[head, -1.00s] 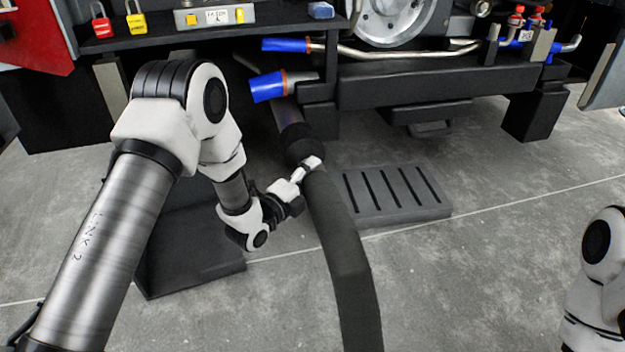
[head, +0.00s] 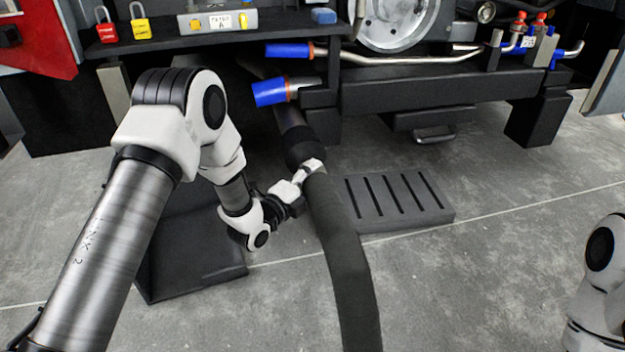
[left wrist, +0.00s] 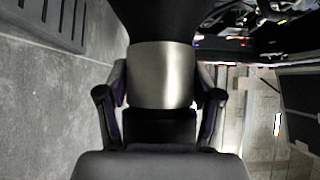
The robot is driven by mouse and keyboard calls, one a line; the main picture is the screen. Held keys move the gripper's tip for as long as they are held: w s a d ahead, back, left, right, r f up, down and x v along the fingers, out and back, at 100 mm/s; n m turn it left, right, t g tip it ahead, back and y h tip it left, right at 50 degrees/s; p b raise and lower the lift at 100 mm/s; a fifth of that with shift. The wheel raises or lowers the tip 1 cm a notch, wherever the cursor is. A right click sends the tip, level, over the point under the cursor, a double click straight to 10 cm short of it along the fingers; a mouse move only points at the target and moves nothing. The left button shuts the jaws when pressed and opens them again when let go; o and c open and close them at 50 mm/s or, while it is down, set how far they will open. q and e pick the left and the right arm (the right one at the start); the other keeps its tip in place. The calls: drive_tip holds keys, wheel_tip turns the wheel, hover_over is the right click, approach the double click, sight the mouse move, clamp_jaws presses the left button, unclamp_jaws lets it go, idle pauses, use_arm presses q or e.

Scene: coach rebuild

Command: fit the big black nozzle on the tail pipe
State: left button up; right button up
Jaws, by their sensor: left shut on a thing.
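The big black nozzle (head: 301,145) is on the upper end of a thick dark hose (head: 345,250), tilted up toward the underside of the coach. My left gripper (head: 312,167) is shut on the metal collar just below the nozzle. In the left wrist view, my left gripper (left wrist: 160,98) has a finger on each side of the bright collar, and the black nozzle (left wrist: 168,18) flares above it. The nozzle's mouth is near a blue-ended pipe with an orange ring (head: 270,92). I cannot tell whether the nozzle is around any pipe. The tail pipe is not clearly seen. My right gripper is out of view.
A second blue-ended pipe (head: 289,50) runs above. A slotted dark grate (head: 440,214) lies on the floor right of the hose. A dark panel (head: 190,270) is behind my left arm. Red and yellow padlocks (head: 141,28) stand on the ledge. Floor at right is open.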

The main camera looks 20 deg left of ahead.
use_arm(q)
drive_tip(key=shift+w+a+f, duration=0.1)
drive_tip(key=shift+w+a, duration=0.4)
drive_tip(key=shift+w, duration=0.25)
drive_tip(key=o, duration=1.5)
drive_tip(key=shift+o, duration=0.2)
drive_tip(key=shift+o, duration=0.5)
drive_tip(key=shift+f, duration=0.15)
